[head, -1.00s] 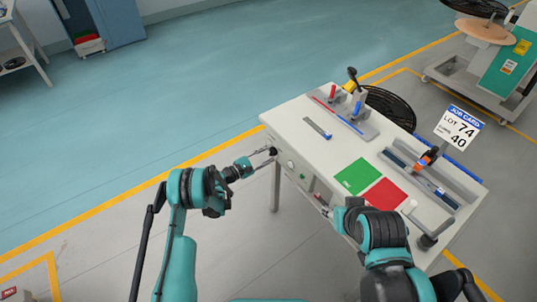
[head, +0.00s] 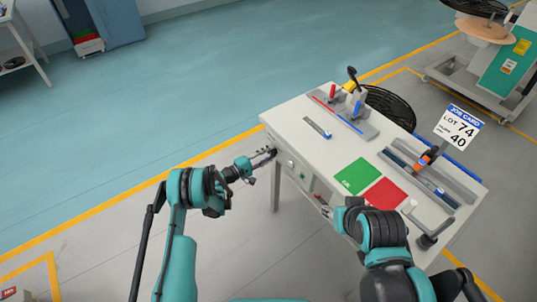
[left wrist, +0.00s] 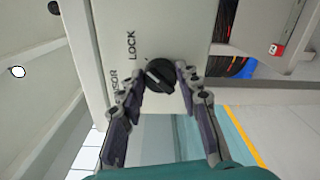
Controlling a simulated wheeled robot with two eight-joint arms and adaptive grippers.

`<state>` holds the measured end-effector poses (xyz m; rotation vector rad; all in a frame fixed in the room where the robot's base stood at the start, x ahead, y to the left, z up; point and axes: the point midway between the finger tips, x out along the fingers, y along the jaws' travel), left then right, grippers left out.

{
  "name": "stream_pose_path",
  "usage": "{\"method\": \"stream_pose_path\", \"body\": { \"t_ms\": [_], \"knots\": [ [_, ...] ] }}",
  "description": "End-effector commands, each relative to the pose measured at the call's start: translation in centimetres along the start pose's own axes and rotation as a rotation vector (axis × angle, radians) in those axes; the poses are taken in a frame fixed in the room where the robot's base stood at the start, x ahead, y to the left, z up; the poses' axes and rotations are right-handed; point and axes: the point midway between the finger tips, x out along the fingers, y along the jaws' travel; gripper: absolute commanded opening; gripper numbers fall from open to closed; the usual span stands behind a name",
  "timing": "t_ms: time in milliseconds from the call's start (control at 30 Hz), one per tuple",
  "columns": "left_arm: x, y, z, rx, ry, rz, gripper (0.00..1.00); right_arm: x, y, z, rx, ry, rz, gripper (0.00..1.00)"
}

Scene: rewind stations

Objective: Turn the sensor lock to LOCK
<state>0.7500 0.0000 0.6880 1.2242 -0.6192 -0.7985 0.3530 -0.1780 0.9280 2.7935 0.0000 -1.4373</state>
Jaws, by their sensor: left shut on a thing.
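The sensor lock is a black round knob (left wrist: 160,76) on the pale front panel of the bench, with a light pointer mark on its face. The word LOCK is printed to its upper left in the left wrist view; the word SENSOR beside it is partly covered by a finger. My left gripper (left wrist: 161,72) is shut on the knob, one finger on each side. In the head view my left gripper (head: 265,156) reaches the bench's left end. My right gripper (head: 330,209) is low by the bench's front edge; its fingers are mostly hidden by the arm.
The bench top (head: 296,113) carries red and blue levers (head: 345,104), a green square (head: 358,175), a red square (head: 385,193) and a job card (head: 459,128). A black reel (head: 392,108) stands behind it. The floor left of the bench is clear.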

Motion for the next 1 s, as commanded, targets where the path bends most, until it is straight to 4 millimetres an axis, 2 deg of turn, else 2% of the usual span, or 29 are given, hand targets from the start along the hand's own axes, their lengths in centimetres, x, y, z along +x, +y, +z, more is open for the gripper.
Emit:
{"method": "stream_pose_path", "body": {
  "t_ms": [567,600,667,700,1000],
  "knots": [
    [0.01,0.18,-0.09,0.034,0.002,0.003,0.04,-0.02,0.0,-0.02,0.0,0.0,0.0,0.4],
    [0.01,0.19,-0.1,0.034,0.002,0.003,0.36,-0.02,0.0,-0.02,0.0,0.0,0.0,0.4],
    [0.01,0.18,-0.1,0.034,0.003,0.003,0.52,-0.02,0.0,-0.01,0.0,0.0,0.0,0.4],
    [0.0,0.17,-0.1,0.034,0.002,0.003,0.54,-0.02,0.0,-0.01,0.0,0.0,0.0,0.4],
    [-0.2,0.09,-0.07,0.034,0.002,0.002,0.54,-0.01,0.0,-0.01,0.0,0.0,0.0,0.4]
  ]
}}
